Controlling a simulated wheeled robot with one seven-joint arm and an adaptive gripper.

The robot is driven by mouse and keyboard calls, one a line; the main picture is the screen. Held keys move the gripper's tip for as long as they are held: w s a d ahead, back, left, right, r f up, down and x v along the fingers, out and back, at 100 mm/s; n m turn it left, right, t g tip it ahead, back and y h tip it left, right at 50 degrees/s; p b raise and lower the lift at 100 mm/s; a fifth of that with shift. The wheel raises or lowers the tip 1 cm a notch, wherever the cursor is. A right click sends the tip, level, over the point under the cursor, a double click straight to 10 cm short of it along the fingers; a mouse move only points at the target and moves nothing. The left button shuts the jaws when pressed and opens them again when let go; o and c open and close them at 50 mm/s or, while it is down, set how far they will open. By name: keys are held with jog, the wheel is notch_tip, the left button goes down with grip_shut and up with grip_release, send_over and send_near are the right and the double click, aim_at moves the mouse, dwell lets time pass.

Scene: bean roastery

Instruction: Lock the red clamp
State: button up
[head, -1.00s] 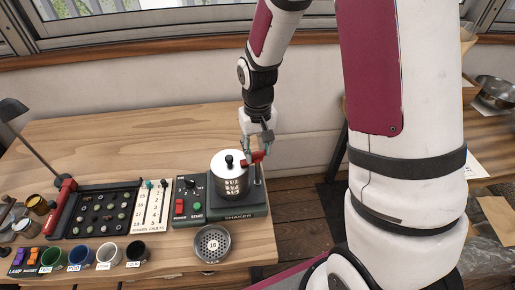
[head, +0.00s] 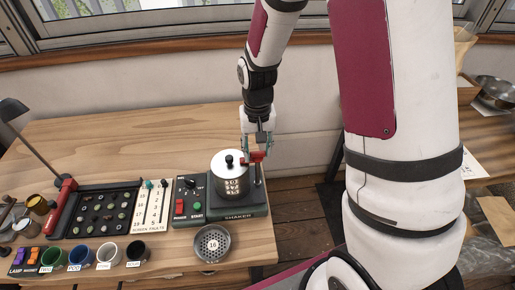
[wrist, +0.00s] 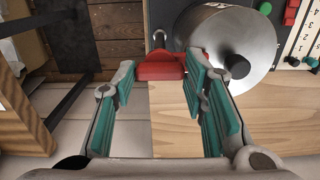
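The red clamp (head: 256,157) sits at the right side of the silver lidded canister (head: 232,183), which stands on the dark green shaker (head: 236,216). In the wrist view the clamp's red handle (wrist: 161,67) lies between my fingertips, and the canister (wrist: 228,45) is to its right. My gripper (head: 257,151) is at the clamp from above, its fingers spread either side of the handle. The wrist view shows my gripper (wrist: 160,72) open, with the fingertips close to the handle's ends. Whether they touch it I cannot tell.
A sieve pan (head: 212,243) stands in front of the shaker. The red switch (head: 180,207) and green start button (head: 197,207) are left of the canister. Several cups line the front edge, near a bean tray (head: 98,212). The back of the table is clear.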

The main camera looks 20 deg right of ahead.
aim_at(257, 151)
jog(key=shift+o, duration=1.4)
jog(key=shift+r, duration=0.1)
notch_tip(257, 151, up, 12)
jog(key=s+r+n+t, duration=0.1)
jog(key=s+r+t, duration=0.1)
jog(key=s+r, duration=0.5)
jog(key=s+r+n+t, duration=0.2)
jog(key=s+r, duration=0.5)
jog(key=s, duration=0.5)
jog(key=shift+a+t, duration=0.15)
jog(key=shift+t, duration=0.55)
